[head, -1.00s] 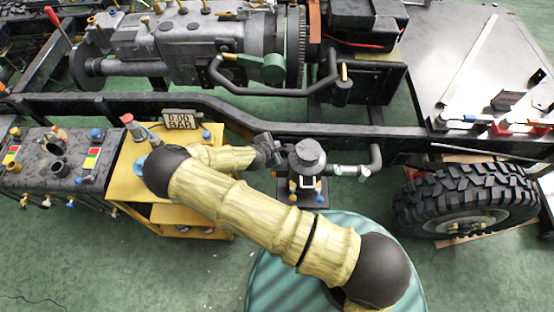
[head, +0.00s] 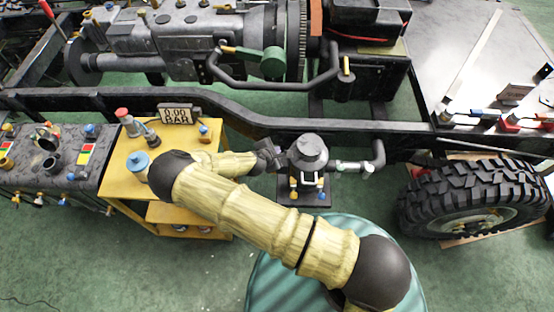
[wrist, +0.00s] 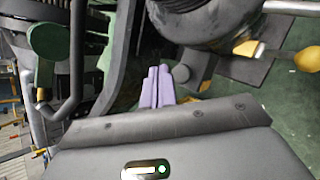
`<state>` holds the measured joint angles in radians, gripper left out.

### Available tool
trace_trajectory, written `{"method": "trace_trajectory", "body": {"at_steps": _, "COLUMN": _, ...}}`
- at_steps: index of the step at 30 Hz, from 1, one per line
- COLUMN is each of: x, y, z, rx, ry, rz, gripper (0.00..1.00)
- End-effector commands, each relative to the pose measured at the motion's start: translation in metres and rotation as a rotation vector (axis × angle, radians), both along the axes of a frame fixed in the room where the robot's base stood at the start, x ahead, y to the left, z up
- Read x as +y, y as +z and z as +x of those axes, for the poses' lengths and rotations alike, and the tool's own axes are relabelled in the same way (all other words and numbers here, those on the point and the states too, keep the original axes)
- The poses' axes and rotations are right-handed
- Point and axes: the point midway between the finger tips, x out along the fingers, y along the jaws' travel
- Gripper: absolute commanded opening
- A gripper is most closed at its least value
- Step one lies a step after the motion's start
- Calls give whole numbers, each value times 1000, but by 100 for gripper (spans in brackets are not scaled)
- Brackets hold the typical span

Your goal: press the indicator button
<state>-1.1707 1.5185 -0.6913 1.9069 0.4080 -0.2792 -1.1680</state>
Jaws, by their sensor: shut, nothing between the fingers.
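My gripper (head: 279,158) is at the left side of a dark canister with a domed top (head: 309,150). In the wrist view its two purple fingers (wrist: 157,82) are together with nothing between them. A small grey round knob (wrist: 181,74) shows just right of the fingertips, beside the canister's dark body (wrist: 190,18). This knob may be the indicator button; I cannot tell for sure. Whether the fingers touch it is also unclear. In the head view my gripper and the canister's side hide that spot.
A yellow cart (head: 122,187) at left carries a red-topped knob (head: 122,113), a blue-topped part (head: 138,163) and a "0.00 BAR" display (head: 180,115). A black frame rail (head: 240,118) runs behind the canister. A pipe (head: 365,165) leaves the canister's right side.

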Motion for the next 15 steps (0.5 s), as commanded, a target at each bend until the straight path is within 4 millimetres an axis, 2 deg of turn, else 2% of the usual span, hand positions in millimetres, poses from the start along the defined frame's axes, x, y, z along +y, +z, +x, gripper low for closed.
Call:
{"method": "trace_trajectory", "body": {"at_steps": 1, "x": 0, "y": -10, "z": 0, "rx": 0, "ry": 0, "rz": 0, "gripper": 0}}
{"method": "trace_trajectory", "body": {"at_steps": 4, "x": 0, "y": -15, "z": 0, "rx": 0, "ry": -1, "rz": 1, "gripper": 0}}
{"method": "trace_trajectory", "body": {"at_steps": 15, "x": 1, "y": -16, "z": 0, "rx": 0, "ry": 0, "rz": 0, "gripper": 0}}
